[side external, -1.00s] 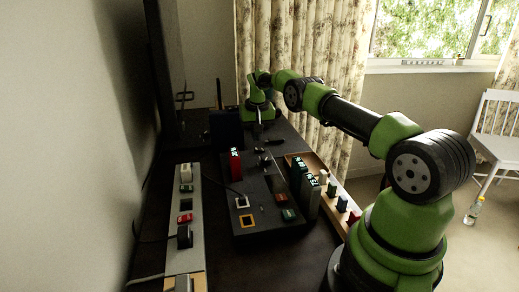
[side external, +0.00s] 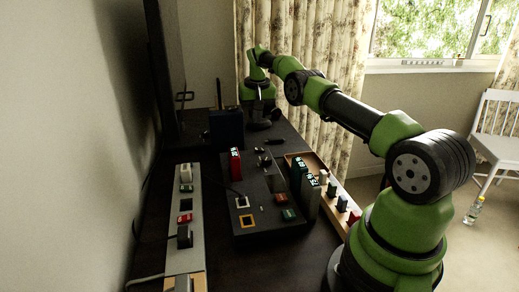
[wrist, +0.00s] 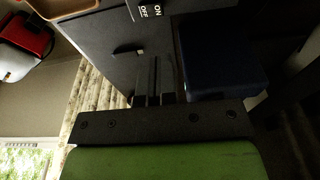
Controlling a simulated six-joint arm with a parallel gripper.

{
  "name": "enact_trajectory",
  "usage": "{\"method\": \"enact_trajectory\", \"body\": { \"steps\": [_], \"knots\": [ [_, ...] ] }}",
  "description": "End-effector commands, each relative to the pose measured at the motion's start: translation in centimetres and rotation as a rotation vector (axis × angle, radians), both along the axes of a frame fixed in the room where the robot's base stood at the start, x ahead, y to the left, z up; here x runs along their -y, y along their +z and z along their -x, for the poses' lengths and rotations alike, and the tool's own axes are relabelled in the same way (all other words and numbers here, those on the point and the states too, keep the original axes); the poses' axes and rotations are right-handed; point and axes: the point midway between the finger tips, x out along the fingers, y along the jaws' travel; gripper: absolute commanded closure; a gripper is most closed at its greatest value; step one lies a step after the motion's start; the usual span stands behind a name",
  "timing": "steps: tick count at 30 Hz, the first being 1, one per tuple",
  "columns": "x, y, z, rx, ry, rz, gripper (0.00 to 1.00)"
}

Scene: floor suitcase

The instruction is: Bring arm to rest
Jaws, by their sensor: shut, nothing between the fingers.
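My gripper (side external: 257,100) is at the far end of the dark table in the side external view, held above the tabletop and small there. In the wrist view my gripper (wrist: 154,68) shows two dark fingers close together, pointing at a dark surface. It is shut and holds nothing. My green and black arm (side external: 350,110) reaches from the right foreground to the back of the table.
A dark blue box (side external: 227,130) stands left of the gripper; it also shows in the wrist view (wrist: 222,62). A black panel (side external: 245,190), a grey strip with switches (side external: 186,245) and a wooden tray (side external: 335,190) lie nearer. Curtains (side external: 300,40) hang behind.

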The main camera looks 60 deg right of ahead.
Motion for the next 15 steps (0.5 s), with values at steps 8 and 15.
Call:
{"method": "enact_trajectory", "body": {
  "steps": [8,15],
  "knots": [
    [-1.7,3.4,-0.9,0.031,0.040,0.006,1.00],
    [-8.0,12.6,-0.8,0.128,0.154,0.007,1.00]
  ]
}}
